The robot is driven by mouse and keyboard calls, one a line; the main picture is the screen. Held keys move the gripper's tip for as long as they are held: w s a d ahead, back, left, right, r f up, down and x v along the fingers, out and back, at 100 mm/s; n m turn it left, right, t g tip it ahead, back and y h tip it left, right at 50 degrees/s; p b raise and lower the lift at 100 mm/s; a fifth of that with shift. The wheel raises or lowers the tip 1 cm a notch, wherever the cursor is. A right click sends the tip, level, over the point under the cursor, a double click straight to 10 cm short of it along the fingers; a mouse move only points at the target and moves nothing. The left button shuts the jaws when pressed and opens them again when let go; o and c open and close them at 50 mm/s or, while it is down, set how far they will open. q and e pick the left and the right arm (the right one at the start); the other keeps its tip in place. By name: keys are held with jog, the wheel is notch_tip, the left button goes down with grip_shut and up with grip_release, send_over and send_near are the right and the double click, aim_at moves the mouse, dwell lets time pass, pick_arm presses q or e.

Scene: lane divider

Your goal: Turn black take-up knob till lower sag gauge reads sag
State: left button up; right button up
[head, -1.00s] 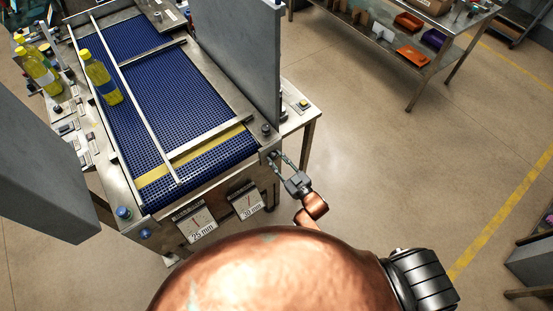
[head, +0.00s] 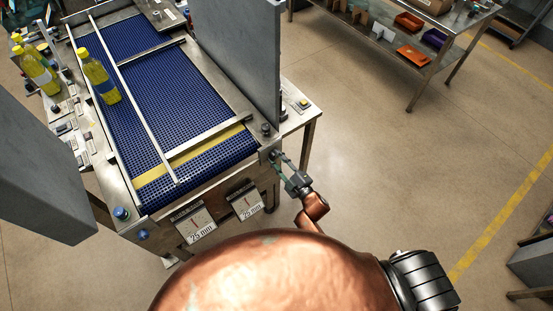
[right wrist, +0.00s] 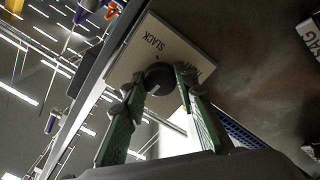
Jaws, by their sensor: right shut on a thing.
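The black take-up knob (right wrist: 159,78) shows in the right wrist view, between the green fingers of my right gripper (right wrist: 162,88), which is shut on it. A pale plate (right wrist: 140,48) lettered SLACK lies behind the knob. In the head view my right gripper (head: 276,156) reaches the conveyor's near right corner, and its fingers hide the knob. My left gripper is out of view.
The blue conveyor belt (head: 185,80) carries a yellow bottle (head: 98,70) at its left. A tall grey panel (head: 240,50) stands along its right side. A grey block (head: 40,180) fills the left.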

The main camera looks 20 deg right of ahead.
dwell(0.5)
jog(key=o, duration=1.1)
jog(key=shift+o, duration=0.2)
jog(key=v, duration=1.2)
